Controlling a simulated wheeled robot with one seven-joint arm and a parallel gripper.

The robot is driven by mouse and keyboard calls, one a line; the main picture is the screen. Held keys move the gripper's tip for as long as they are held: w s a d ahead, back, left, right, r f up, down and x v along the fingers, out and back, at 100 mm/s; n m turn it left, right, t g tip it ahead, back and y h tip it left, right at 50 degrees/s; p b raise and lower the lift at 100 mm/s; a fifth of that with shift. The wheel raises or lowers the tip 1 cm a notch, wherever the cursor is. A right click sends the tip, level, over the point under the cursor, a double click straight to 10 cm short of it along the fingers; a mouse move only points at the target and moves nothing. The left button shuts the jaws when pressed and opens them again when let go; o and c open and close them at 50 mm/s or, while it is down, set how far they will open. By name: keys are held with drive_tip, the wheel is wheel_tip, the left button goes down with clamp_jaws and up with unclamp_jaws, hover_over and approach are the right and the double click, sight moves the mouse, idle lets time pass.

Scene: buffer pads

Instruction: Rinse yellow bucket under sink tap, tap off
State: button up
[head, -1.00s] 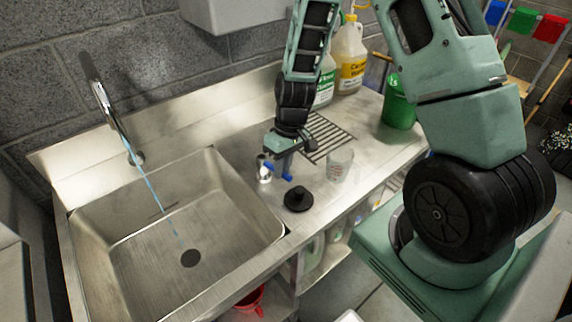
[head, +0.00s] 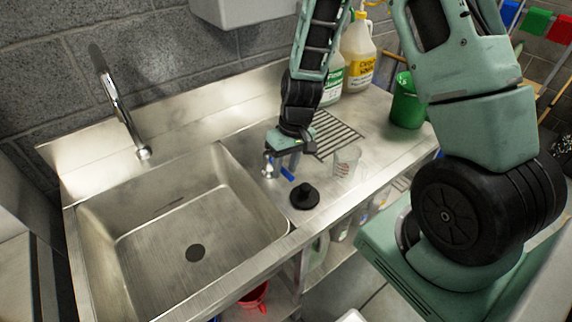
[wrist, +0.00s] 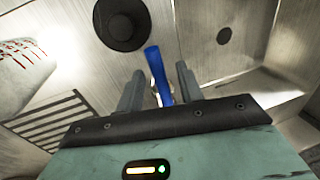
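The sink (head: 150,240) is empty, its dark drain (head: 195,253) in plain view. The tap spout (head: 118,105) stands over its back edge with no water running. A blue lever (head: 288,174) sits on a small metal valve (head: 268,166) on the counter right of the sink. My gripper (head: 284,162) is down at this lever. In the wrist view the blue lever (wrist: 157,75) stands between the two fingers of my gripper (wrist: 158,82), with gaps visible beside it, so the fingers look open. No yellow bucket shows in either view.
A black stopper-like piece (head: 305,196) and a clear measuring cup (head: 346,161) stand on the counter near my gripper. Behind are a drain grate (head: 335,134), a green container (head: 407,103) and jugs (head: 357,55). A red bucket (head: 254,298) is on the shelf below.

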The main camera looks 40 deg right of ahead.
drive_tip(key=d+r, duration=0.1)
drive_tip(key=r, duration=0.7)
drive_tip(key=d+r+b, duration=0.1)
drive_tip(key=d+r, duration=0.1)
drive_tip(key=r, duration=0.7)
drive_tip(key=shift+d, duration=0.25)
drive_tip(key=s+a+n+h, duration=0.1)
drive_tip(key=s+a+n, duration=0.6)
drive_tip(key=s+a, duration=1.3)
drive_tip(key=shift+r+n+h, duration=0.25)
drive_tip(key=shift+n+h, duration=0.05)
drive_tip(key=shift+n, duration=0.1)
